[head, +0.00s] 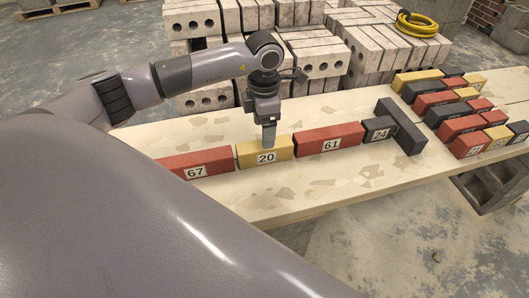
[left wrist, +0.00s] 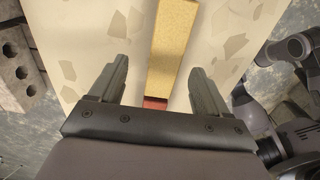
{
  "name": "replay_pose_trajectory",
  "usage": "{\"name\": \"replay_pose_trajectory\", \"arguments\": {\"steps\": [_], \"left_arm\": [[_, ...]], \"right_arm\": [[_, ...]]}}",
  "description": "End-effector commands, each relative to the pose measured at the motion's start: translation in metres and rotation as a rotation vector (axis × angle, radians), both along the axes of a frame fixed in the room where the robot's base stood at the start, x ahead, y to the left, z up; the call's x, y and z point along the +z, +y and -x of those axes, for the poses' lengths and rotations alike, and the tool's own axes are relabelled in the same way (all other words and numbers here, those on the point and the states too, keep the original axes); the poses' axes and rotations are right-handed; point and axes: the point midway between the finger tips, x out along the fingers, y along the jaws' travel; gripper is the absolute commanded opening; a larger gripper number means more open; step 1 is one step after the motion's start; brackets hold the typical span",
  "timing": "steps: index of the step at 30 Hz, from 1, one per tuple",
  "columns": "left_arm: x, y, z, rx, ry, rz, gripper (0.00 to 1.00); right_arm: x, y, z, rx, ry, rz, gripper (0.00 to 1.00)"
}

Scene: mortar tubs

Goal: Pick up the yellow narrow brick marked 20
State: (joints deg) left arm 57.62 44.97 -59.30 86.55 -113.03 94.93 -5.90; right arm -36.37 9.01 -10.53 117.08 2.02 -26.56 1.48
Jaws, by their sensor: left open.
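The yellow narrow brick marked 20 (head: 266,157) lies on the board in a row, between the red brick marked 67 (head: 197,164) and the red brick marked 61 (head: 329,138). My left gripper (head: 268,143) points down right over it, its fingers overlapping the brick's top edge in the head view. In the left wrist view, the yellow brick (left wrist: 172,40) runs up from between the two spread fingers of the left gripper (left wrist: 157,66), nearer the right finger. I see no contact between the fingers and the brick. My right gripper is not in view.
A dark grey brick marked 24 (head: 380,128) and a long dark brick (head: 401,127) end the row at right. Several coloured bricks (head: 462,115) stand grouped further right. Stacked pale blocks (head: 323,62) stand behind the board (head: 290,195). The board's front strip is clear.

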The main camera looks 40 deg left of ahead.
Motion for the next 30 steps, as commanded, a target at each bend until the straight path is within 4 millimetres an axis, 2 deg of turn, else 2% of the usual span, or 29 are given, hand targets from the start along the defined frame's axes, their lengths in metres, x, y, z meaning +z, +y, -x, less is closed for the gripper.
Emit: {"name": "replay_pose_trajectory", "arguments": {"steps": [5,12,20,21,23,27,28,30], "left_arm": [[-0.017,-0.003,0.003,-0.002,0.002,0.004,0.77],[-0.053,-0.006,0.006,-0.001,0.003,0.007,0.77],[-0.058,-0.006,0.005,-0.002,0.000,0.006,0.77],[-0.058,-0.006,0.005,-0.002,0.000,0.006,0.70],[-0.058,-0.006,0.005,-0.002,0.000,0.006,0.51],[-0.058,-0.006,0.005,-0.002,0.000,0.008,0.05],[-0.058,-0.006,0.005,-0.002,0.000,0.008,0.00],[-0.056,-0.006,0.004,-0.002,-0.003,0.008,0.00]], "right_arm": [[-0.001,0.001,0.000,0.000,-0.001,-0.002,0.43],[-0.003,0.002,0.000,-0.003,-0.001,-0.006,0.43],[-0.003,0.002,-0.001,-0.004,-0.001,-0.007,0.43],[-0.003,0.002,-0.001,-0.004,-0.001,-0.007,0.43],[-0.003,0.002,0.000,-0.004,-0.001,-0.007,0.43],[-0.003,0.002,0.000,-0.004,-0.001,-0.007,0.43],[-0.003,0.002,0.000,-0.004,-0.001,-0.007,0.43],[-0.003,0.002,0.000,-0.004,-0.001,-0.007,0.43]]}}
